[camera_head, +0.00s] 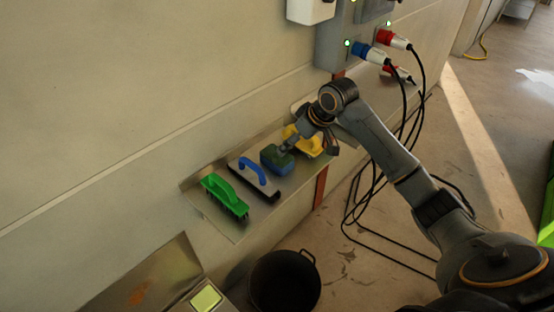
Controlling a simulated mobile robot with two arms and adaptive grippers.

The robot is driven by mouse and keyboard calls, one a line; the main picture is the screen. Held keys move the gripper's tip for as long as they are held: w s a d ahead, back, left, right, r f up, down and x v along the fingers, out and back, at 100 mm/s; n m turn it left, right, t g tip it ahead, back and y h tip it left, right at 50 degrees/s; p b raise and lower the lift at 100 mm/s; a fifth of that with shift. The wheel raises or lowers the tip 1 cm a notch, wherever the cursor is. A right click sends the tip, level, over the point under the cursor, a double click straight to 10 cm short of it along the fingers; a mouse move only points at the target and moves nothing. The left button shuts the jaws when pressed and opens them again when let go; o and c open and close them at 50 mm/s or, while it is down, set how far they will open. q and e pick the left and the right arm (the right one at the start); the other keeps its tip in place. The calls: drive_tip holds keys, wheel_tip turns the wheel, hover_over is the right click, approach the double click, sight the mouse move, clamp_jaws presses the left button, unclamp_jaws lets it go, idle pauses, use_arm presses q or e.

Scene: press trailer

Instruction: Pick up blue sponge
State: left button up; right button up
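The blue sponge (270,163), with a greenish upper part, is on the metal shelf (236,229) along the wall, between a blue-handled float and a yellow-handled tool. My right arm comes in from the right, and its gripper (287,145) reaches down to the sponge's upper right side. The fingertips overlap the sponge in this view. They are small and partly hidden, so I cannot tell if they are closed on it, or whether the sponge is lifted. My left gripper is not in view.
On the shelf stand a green brush (225,194), a float with a blue handle (253,172) and a yellow-handled tool (311,146). Plugs with black cables (372,54) hang at the right of the shelf. A black bucket (284,284) stands below.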

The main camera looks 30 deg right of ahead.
sight(277, 157)
drive_tip(key=x, duration=0.7)
drive_tip(key=shift+p, duration=0.3)
drive_tip(key=shift+w+p+x, duration=0.15)
drive_tip(key=shift+p+x, duration=0.15)
drive_tip(key=shift+x, duration=1.1)
drive_tip(key=shift+w+p+x, duration=0.2)
drive_tip(key=shift+p+x, duration=0.1)
drive_tip(key=shift+x, duration=1.1)
drive_tip(key=shift+r, duration=0.15)
drive_tip(key=c, duration=0.8)
